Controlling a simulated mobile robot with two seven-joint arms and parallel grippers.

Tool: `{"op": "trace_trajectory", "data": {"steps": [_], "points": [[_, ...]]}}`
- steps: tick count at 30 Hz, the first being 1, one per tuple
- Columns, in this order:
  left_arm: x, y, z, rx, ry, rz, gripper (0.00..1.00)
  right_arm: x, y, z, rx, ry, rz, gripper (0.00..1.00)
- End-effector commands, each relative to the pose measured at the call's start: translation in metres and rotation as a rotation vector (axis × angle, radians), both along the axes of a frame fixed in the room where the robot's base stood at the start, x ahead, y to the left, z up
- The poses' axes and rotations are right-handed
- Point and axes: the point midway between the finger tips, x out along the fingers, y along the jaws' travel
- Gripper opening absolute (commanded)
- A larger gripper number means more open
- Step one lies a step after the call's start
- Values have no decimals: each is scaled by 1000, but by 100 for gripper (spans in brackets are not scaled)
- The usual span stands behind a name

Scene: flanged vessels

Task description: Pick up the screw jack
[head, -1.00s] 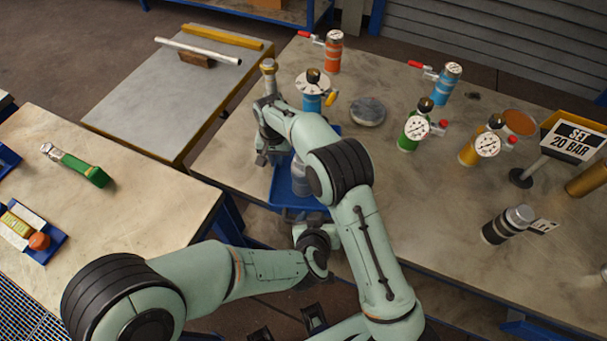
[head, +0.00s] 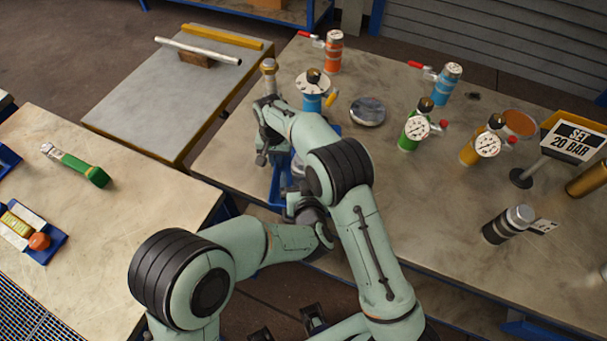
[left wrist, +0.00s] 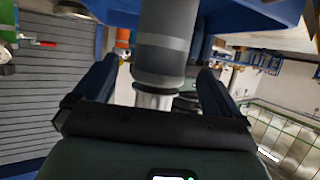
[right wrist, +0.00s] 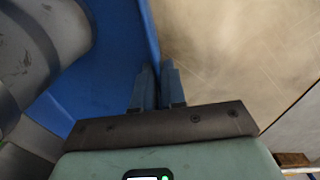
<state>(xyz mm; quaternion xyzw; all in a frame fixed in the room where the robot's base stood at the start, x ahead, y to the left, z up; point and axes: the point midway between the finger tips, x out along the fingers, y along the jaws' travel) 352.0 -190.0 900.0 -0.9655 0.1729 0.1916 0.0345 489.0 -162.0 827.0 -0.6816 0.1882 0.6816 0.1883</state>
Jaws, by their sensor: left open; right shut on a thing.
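The screw jack appears to be the grey cylinder with a lighter band (left wrist: 165,30). In the left wrist view it lies between my left gripper's (left wrist: 157,72) fingers, which are open with a gap on each side. In the head view only a bit of this cylinder (head: 297,166) shows in the blue tray (head: 276,190), behind my left wrist; the left fingertips are hidden there. My right gripper (right wrist: 157,75) has its fingers close together at the tray's blue wall (right wrist: 148,25), apparently shut on its rim. In the head view the right gripper (head: 262,152) is at the tray's left side.
A blue gauge vessel (head: 312,102) and a grey disc (head: 368,111) stand just beyond the tray. The table front right of my arms is mostly clear.

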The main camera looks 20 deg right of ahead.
Motion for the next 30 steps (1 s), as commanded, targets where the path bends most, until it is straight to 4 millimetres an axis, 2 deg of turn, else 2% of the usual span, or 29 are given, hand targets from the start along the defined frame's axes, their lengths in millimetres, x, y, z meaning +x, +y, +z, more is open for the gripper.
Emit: {"op": "trace_trajectory", "data": {"steps": [4,9,17,18,19,26,30], "points": [[17,-6,-16,2,2,3,98,1,0,1,-1,-3,0,0],[35,-13,-23,-2,2,3,98,1,0,1,-1,-3,0,0],[38,-15,-25,0,1,1,98,1,0,1,-1,-3,0,0],[38,-15,-25,0,1,1,95,1,0,1,-1,-3,0,0],[38,-15,-25,0,1,1,85,1,0,1,-1,-3,0,0],[38,-15,-25,0,1,1,10,1,0,1,-1,-3,0,0],[39,-15,-22,-3,-4,2,10,1,0,1,-1,-3,0,0]]}}
